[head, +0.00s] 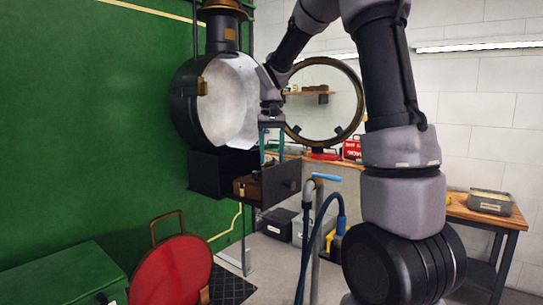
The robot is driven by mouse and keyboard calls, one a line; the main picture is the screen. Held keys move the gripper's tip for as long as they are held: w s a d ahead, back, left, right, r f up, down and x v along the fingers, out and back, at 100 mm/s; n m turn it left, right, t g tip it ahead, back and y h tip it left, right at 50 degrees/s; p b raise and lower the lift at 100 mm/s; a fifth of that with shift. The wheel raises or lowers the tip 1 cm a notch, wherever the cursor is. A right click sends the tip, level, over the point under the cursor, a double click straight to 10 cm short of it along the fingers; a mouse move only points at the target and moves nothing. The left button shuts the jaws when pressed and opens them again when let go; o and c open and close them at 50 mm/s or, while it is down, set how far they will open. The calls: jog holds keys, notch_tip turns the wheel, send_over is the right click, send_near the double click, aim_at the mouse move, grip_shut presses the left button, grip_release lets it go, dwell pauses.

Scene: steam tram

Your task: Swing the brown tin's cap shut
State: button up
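A small brown box-like thing (247,188), which may be the brown tin, sits low in the dark open compartment under the boiler. A yellowish patch shows on its front. It is small and partly in shadow, so I cannot tell where its cap is or how far open it stands. My gripper (272,122) is above it and slightly to the right, pointing down beside the round boiler opening.
The black boiler (187,105) with its pale round face stands left of my gripper. A round brass-rimmed door (353,128) stands open to the right. A dark flap (281,184) stands beside the compartment. A blue-handled pipe (318,225) and a red round lid (172,272) are nearer.

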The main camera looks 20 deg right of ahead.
jog(key=shift+r, duration=0.1)
notch_tip(320, 180, up, 11)
jog(key=shift+f, duration=0.2)
dwell(0.4)
jog(key=s+d+f+t+y, duration=0.1)
jog(key=s+t, duration=0.6)
jog(key=s, duration=1.5)
notch_tip(320, 180, down, 2)
jog(key=shift+f+m+y, duration=0.1)
jog(key=shift+m+y, duration=0.3)
jog(key=shift+y, duration=0.1)
jog(key=shift+c, duration=0.3)
